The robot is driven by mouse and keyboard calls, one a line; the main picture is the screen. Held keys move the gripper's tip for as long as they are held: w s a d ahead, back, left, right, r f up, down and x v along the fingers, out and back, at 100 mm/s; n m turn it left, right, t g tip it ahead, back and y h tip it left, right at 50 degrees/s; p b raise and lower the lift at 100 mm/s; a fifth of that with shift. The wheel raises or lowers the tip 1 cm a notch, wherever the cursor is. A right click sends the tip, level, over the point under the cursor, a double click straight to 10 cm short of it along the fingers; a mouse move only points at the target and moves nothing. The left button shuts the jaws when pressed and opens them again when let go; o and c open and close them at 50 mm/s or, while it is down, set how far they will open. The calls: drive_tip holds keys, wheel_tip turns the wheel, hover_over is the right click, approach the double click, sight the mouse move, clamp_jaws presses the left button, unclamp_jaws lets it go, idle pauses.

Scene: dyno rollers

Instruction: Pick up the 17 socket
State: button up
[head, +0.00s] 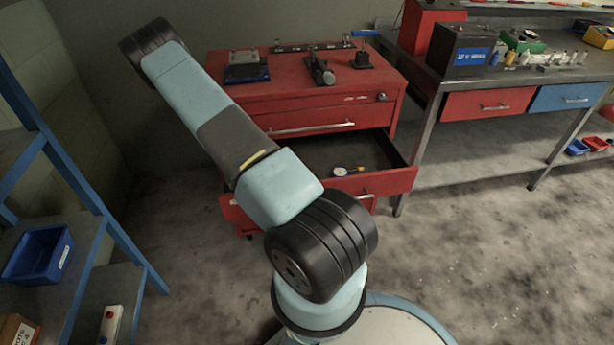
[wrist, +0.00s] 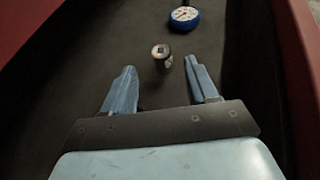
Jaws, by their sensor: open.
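In the wrist view, a small dark cylindrical socket (wrist: 162,57) with a shiny top lies on the dark floor of an open drawer. Any size marking is too small to read. My gripper (wrist: 166,82) is open and empty, with one blue finger on each side. The socket shows just beyond the fingertips, between their lines. In the head view, my arm reaches back toward the red tool cabinet (head: 290,108), and my gripper and the socket are hidden there.
A blue-rimmed dial gauge (wrist: 184,17) lies beyond the socket; it also shows in the open drawer (head: 403,178) in the head view. Red drawer walls (wrist: 302,50) rise close on both sides. A workbench (head: 470,95) stands right, and a blue-framed shelf (head: 85,190) stands left.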

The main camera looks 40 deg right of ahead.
sight(308, 170)
drive_tip(key=x, duration=0.9)
clamp_jaws()
idle(0.5)
